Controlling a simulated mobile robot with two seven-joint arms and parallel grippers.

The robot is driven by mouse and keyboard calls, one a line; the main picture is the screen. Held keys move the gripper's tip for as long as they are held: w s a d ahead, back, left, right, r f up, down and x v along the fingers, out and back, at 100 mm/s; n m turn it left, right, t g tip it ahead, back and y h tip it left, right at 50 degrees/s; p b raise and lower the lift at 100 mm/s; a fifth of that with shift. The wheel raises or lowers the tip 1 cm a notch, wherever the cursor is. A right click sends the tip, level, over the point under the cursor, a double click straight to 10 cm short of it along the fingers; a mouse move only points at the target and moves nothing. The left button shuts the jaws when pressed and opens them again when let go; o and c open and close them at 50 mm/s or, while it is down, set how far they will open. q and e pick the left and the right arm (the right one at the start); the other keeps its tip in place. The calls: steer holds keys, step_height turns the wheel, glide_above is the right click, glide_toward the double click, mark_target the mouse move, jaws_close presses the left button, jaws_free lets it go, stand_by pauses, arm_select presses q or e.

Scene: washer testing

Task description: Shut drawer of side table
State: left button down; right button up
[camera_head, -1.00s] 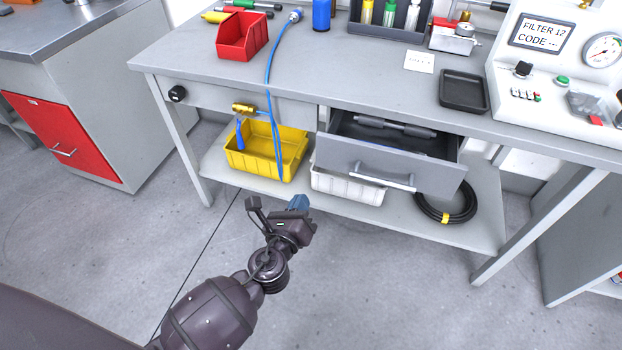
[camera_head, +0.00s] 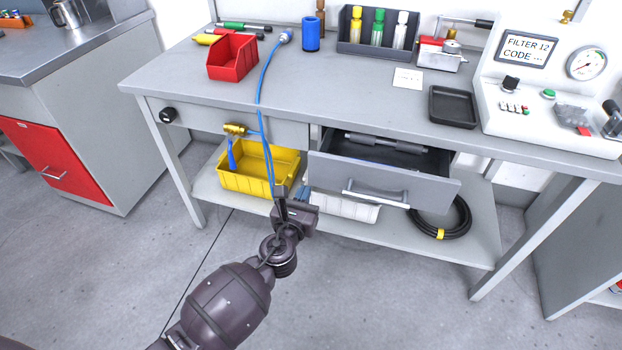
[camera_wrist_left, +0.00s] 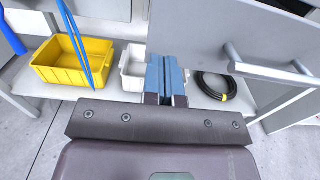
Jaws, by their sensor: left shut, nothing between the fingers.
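The grey side table (camera_head: 300,92) has an open drawer (camera_head: 385,180) pulled out toward me under its top. A dark tool lies inside it. The drawer front has a silver bar handle (camera_head: 375,197), which also shows at the right in the left wrist view (camera_wrist_left: 270,70). My left gripper (camera_head: 300,194) is in front of the table, just left of the drawer front and a little below it. In the left wrist view its blue fingers (camera_wrist_left: 166,76) are shut together with nothing between them, left of the handle. Contact with the drawer front cannot be told. My right gripper is not in view.
A yellow bin (camera_head: 245,182), a white bin (camera_head: 345,209) and a coiled black hose (camera_head: 440,218) sit on the lower shelf. A blue hose (camera_head: 260,100) hangs down near my left gripper. A red-fronted cabinet (camera_head: 55,160) stands left. The floor in front is clear.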

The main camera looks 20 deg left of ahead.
mark_target(313, 172)
arm_select(q)
steer(key=w, duration=0.3)
steer(key=shift+w+f, duration=0.15)
steer(key=shift+w, duration=0.25)
steer(key=shift+w+b, duration=0.35)
steer(key=shift+w, duration=0.4)
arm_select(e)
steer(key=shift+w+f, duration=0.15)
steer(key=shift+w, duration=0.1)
arm_select(q)
steer(key=shift+w, duration=0.1)
